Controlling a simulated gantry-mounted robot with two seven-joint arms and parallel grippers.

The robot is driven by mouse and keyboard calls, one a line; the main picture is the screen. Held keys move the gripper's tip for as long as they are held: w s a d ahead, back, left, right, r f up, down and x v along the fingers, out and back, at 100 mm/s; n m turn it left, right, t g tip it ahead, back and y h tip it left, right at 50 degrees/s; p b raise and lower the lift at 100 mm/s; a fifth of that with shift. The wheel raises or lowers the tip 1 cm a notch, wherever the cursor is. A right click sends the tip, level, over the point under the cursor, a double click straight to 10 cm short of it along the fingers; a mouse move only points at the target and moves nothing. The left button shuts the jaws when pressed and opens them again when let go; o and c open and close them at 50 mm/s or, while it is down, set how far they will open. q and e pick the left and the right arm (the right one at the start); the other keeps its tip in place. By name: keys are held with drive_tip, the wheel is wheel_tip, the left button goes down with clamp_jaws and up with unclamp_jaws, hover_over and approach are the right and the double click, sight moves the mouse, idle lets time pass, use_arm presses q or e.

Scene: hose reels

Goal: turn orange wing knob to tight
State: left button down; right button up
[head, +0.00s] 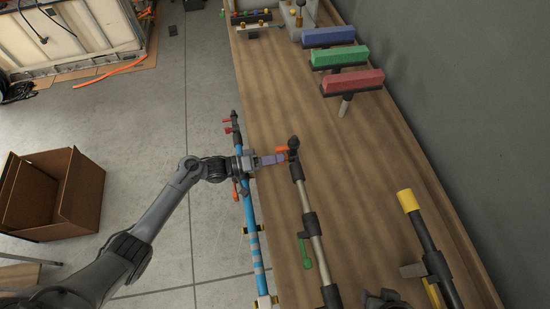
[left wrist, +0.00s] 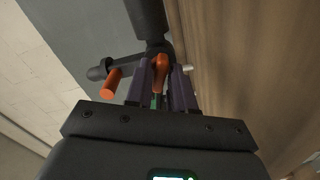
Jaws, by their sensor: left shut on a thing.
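The orange wing knob (head: 282,149) sits at the black fitting at the upper end of a grey pole (head: 317,237) lying on the workbench. In the left wrist view an orange piece (left wrist: 160,63) stands between the purple fingers. My left gripper (head: 283,158) reaches across from the left and is shut on the knob, which the fingers partly hide. A second orange piece (left wrist: 112,83) sticks out from the black fitting, left of the fingers.
A blue pole (head: 250,220) lies along the bench's left edge, under my left wrist. A black pole with a yellow end (head: 408,201) lies at the right. Blue, green and red blocks (head: 350,82) stand farther back. An open cardboard box (head: 75,190) is on the floor.

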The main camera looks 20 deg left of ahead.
use_arm(q)
drive_tip(key=m, duration=0.3)
drive_tip(key=shift+m, duration=0.4)
use_arm(e)
drive_tip(key=shift+a+f, duration=0.1)
drive_tip(key=shift+f, duration=0.2)
use_arm(q)
drive_tip(key=m+b, duration=0.1)
drive_tip(key=m, duration=0.1)
drive_tip(key=shift+f+m, duration=0.1)
drive_tip(key=shift+m, duration=0.3)
use_arm(e)
drive_tip(key=shift+f, duration=0.35)
use_arm(q)
drive_tip(key=m+b, duration=0.2)
drive_tip(key=m, duration=0.3)
use_arm(e)
drive_tip(key=shift+f, duration=0.85)
use_arm(q)
drive_tip(key=shift+m, duration=0.7)
use_arm(e)
drive_tip(key=shift+f, duration=0.15)
use_arm(q)
drive_tip(key=c, duration=1.2)
unclamp_jaws()
drive_tip(key=shift+o, duration=0.2)
drive_tip(key=shift+a, duration=0.1)
